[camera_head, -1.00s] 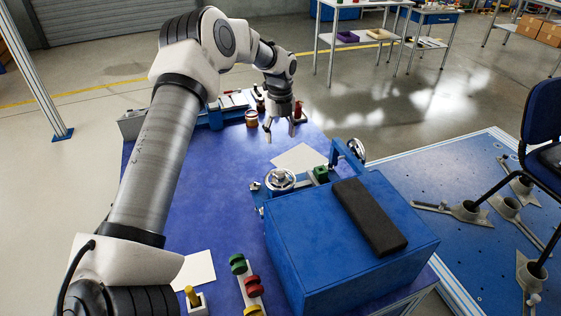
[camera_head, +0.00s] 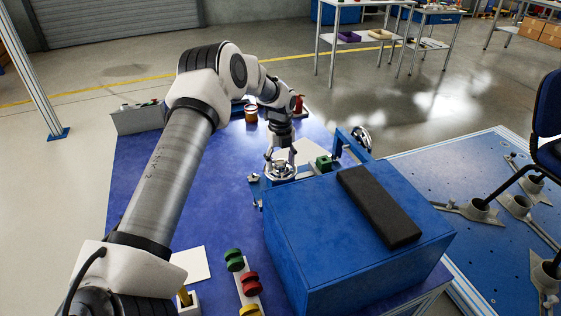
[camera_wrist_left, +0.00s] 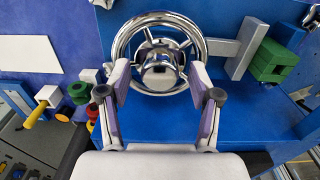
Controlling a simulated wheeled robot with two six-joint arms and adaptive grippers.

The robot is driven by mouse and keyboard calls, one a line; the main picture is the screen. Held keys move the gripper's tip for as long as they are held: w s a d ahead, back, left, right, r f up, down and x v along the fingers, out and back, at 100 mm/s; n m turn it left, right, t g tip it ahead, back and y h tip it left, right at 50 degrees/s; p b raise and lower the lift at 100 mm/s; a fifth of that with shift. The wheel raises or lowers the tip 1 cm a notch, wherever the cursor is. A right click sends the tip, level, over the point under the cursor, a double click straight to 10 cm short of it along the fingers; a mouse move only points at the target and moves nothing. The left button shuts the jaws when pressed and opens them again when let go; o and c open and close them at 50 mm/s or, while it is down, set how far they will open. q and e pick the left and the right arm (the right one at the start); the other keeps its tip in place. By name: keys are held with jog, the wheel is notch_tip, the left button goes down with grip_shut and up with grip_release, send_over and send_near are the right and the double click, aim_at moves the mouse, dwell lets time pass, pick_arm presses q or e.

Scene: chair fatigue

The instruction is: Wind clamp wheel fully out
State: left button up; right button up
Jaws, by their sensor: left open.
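The chrome clamp wheel (camera_wrist_left: 159,20) has spokes and a round hub (camera_wrist_left: 160,68). In the head view the wheel (camera_head: 281,172) stands at the left back corner of the blue box (camera_head: 345,240). My left gripper (camera_wrist_left: 160,90) is open, with its two fingers on either side of the hub in the wrist view. Whether the fingers touch the wheel I cannot tell. In the head view my left gripper (camera_head: 281,160) points down over the wheel and partly hides it. A second chrome wheel (camera_head: 362,138) is at the back right. My right gripper is not in view.
A green block (camera_head: 323,162) sits by the clamp bar between the wheels. A black pad (camera_head: 380,207) lies on the box. A blue chair (camera_head: 545,115) stands on the platform at right.

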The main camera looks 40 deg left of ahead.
pick_arm(q)
jog(key=c, duration=1.1)
jog(key=shift+c, duration=0.2)
jog(key=shift+r, duration=0.1)
